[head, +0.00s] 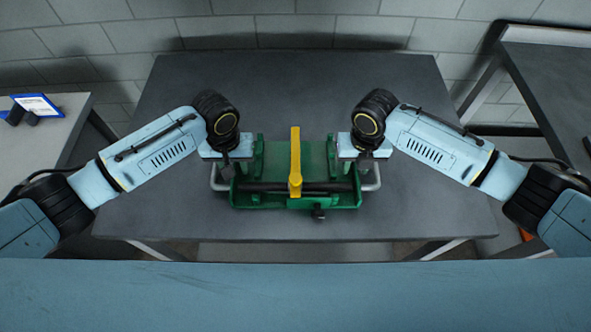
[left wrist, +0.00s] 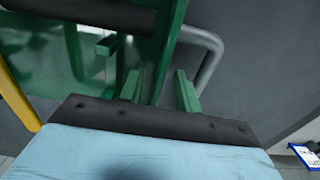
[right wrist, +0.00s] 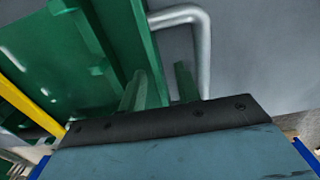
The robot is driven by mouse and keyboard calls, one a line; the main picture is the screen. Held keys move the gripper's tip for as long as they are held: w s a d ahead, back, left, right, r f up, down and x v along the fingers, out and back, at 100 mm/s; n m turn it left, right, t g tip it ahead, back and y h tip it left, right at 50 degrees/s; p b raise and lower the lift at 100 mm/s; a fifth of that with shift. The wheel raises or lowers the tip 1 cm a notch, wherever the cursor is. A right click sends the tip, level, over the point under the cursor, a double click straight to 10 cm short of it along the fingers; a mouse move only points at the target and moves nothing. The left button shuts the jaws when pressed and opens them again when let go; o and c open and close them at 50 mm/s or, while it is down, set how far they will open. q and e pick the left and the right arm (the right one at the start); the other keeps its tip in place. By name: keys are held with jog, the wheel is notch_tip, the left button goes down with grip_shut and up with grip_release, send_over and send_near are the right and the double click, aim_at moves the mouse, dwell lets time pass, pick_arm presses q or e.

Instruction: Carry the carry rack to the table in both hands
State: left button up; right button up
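The carry rack (head: 270,163) is a green tray with a yellow upright bar and a dark rod across it. It is over the middle of the grey table (head: 290,85), level; I cannot tell whether it touches the top. My left gripper (head: 226,168) is at its left grey handle (left wrist: 211,62), and my right gripper (head: 360,168) is at its right grey handle (right wrist: 203,50). In each wrist view the two green fingers stand apart beside the rack's end, with the handle's outer bar to their right. No grip shows; the fingertips are partly hidden.
Another dark table (head: 555,80) stands at the right. A light table (head: 60,130) at the left bears a blue-edged white sign (head: 37,104). A tiled wall is behind. The grey table is clear around the rack.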

pick_arm(q)
grip_shut()
pick_arm(e)
grip_shut()
pick_arm(q)
jog(key=shift+w+r, duration=0.1)
pick_arm(e)
jog(key=shift+r, duration=0.1)
dwell(0.9)
